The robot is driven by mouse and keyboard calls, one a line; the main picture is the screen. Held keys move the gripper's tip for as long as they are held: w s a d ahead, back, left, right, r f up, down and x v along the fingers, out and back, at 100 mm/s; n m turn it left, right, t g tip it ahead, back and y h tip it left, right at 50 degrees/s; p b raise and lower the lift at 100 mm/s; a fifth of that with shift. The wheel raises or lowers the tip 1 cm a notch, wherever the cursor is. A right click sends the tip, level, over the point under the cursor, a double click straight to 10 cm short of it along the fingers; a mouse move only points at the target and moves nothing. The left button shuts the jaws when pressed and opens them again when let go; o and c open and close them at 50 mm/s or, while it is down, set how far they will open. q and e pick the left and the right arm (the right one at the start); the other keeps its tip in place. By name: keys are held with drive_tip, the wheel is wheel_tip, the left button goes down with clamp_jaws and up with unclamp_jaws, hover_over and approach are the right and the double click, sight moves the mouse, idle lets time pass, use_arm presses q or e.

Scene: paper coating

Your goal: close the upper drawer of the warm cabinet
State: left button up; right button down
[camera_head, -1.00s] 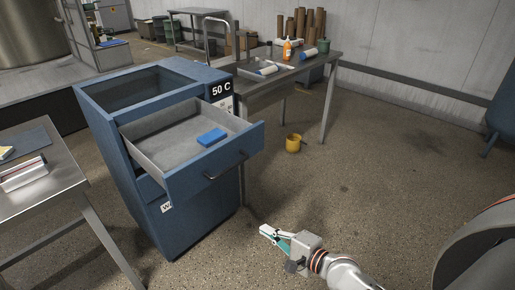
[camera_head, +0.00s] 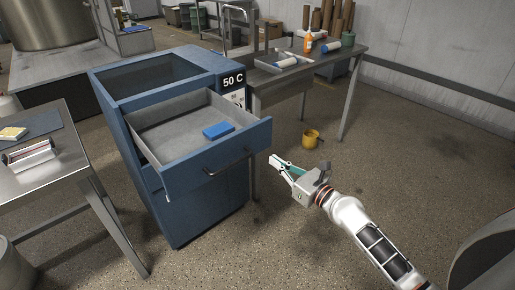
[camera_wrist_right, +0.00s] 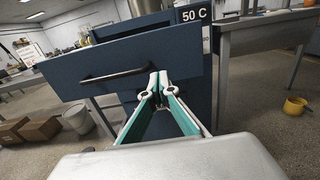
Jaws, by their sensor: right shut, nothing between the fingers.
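The blue warm cabinet (camera_head: 205,222) stands left of centre in the head view, with a "50 C" label at its top right. Its upper drawer (camera_head: 222,160) is pulled out, and a blue block (camera_head: 218,130) lies inside. The drawer has a dark bar handle (camera_head: 228,163); in the right wrist view the drawer front (camera_wrist_right: 125,55) and handle (camera_wrist_right: 113,76) are close ahead. My right gripper (camera_head: 273,160) is shut and empty, just right of the drawer front. In the wrist view its fingertips (camera_wrist_right: 158,78) overlap the drawer front; contact cannot be told. My left gripper is not in view.
A metal table (camera_head: 55,180) stands at the left. A yellow bucket (camera_head: 310,139) sits on the floor.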

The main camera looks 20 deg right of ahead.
sight(251, 144)
drive_tip(key=x, duration=0.8)
drive_tip(key=shift+w+a+f+b, duration=0.1)
drive_tip(key=shift+w+f+b, duration=0.05)
drive_tip(key=shift+w+b, duration=0.2)
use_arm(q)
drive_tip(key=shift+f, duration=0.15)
use_arm(e)
drive_tip(key=shift+w+a, duration=0.15)
drive_tip(key=shift+w, duration=0.2)
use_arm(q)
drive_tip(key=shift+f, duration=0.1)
